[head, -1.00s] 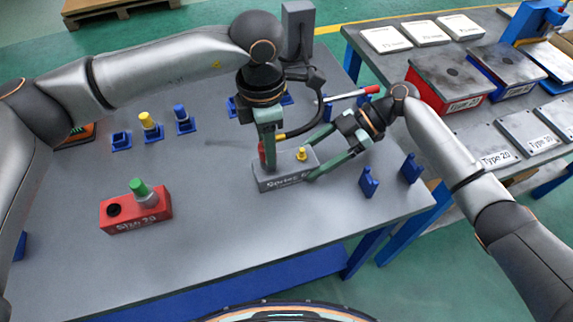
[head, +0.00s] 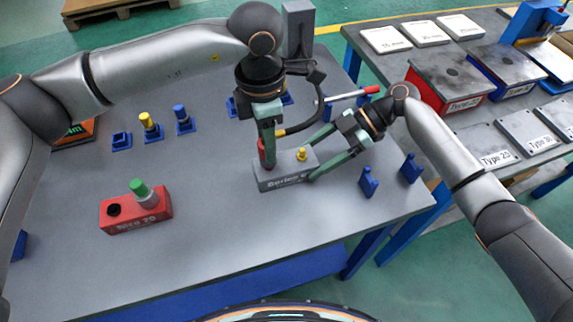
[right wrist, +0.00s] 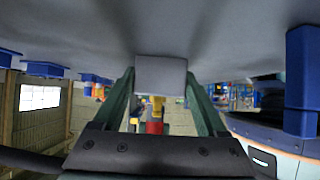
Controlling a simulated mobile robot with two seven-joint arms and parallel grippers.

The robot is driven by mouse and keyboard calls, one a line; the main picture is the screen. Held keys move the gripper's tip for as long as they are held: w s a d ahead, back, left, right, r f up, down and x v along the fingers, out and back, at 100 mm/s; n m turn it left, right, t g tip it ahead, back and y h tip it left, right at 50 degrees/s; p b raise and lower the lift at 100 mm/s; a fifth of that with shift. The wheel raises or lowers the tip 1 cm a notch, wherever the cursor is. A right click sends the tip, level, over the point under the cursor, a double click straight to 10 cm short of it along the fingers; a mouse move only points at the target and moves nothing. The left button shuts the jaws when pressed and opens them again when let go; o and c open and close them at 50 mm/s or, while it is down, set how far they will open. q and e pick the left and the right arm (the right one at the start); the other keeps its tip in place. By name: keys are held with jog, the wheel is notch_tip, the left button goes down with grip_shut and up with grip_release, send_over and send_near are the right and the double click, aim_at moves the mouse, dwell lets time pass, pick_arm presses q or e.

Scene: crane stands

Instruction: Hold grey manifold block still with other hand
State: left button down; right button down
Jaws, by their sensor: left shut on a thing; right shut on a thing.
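My right gripper (head: 317,159) is shut on the block's right end; the block's grey end (right wrist: 160,73) shows between the fingers in the right wrist view. My left gripper (head: 267,146) points down over the block's left end, shut on a red fitting (head: 262,158). The fingers partly hide the red fitting, and I cannot tell how deep it sits in the block.
A red block (head: 135,213) with a green-topped fitting (head: 139,188) stands at the front left. Blue holders, one with a yellow fitting (head: 147,121), stand behind it. Two blue stands (head: 368,182) are near the right edge. The front middle of the table is clear.

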pick_arm(q)
jog(key=shift+r, duration=2)
pick_arm(e)
grip_release()
jog(key=v, duration=1.1)
jog(key=shift+w+d+r, duration=0.1)
jog(key=shift+d+r, duration=0.05)
jog(key=shift+d, duration=0.1)
pick_arm(q)
jog(key=shift+r, duration=0.25)
jog(key=shift+r+p, duration=1.05)
jog(key=shift+r, duration=0.7)
pick_arm(e)
jog(key=shift+d+r, duration=0.15)
jog(key=shift+r, duration=1)
